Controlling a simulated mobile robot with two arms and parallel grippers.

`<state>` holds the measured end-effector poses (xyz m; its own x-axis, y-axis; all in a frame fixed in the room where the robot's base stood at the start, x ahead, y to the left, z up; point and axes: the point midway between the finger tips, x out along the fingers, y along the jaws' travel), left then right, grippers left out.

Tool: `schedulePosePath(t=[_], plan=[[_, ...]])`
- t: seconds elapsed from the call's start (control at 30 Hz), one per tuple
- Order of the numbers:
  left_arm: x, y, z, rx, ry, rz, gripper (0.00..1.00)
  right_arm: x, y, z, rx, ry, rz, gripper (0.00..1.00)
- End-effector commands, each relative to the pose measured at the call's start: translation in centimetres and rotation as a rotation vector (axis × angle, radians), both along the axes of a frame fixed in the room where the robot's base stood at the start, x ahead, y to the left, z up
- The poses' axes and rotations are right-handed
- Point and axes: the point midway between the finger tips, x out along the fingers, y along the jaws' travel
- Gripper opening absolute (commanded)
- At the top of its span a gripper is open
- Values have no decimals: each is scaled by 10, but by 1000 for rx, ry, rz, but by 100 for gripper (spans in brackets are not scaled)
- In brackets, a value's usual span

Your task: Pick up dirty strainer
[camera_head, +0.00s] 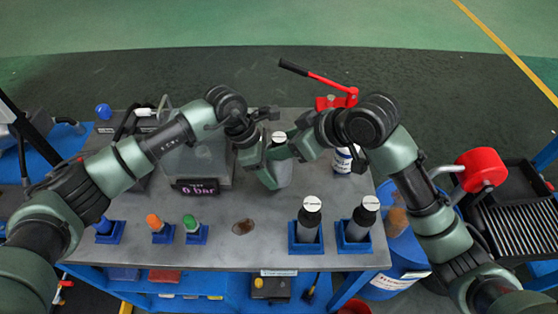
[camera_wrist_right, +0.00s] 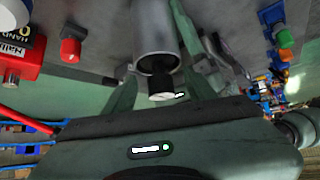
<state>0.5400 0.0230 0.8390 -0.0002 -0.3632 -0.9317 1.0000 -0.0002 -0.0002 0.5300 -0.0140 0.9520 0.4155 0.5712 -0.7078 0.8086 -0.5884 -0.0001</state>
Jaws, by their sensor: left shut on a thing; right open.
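A grey cylinder, apparently the strainer, stands out between my two grippers in the head view (camera_head: 284,173); a white label shows on its dark top. My left gripper (camera_head: 268,168) is shut on it from the left. My right gripper (camera_head: 300,146) is open close to its upper end. In the right wrist view the cylinder (camera_wrist_right: 152,35) lies between the open green fingers, its dark end with the label towards the palm. I cannot tell whether the right fingers touch it. Two similar dark cylinders (camera_head: 310,222) (camera_head: 360,222) stand upright in blue holders near the front edge.
The grey table (camera_head: 270,253) has a brown stain (camera_head: 243,227). Orange-capped (camera_head: 154,222) and green-capped (camera_head: 190,223) bottles stand in blue holders at front left. A pressure display (camera_head: 195,187) is behind them.

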Motion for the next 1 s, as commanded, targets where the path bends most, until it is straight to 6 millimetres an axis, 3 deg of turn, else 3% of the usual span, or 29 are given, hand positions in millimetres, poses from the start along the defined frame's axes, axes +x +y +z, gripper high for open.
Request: schedulePosePath(t=[0.2, 0.27, 0.4, 0.43, 1.0], plan=[[0, 0, -1, 1, 1, 1, 2, 1, 1, -1, 0, 0, 0, 56], [0, 0, -1, 1, 1, 1, 2, 1, 1, -1, 0, 0, 0, 42], [0, 0, -1, 1, 1, 1, 2, 1, 1, -1, 0, -1, -1, 3], [0, 0, -1, 1, 1, 1, 2, 1, 1, -1, 0, -1, -1, 0], [0, 0, -1, 2, 1, 1, 2, 1, 1, -1, 0, -1, -1, 0]])
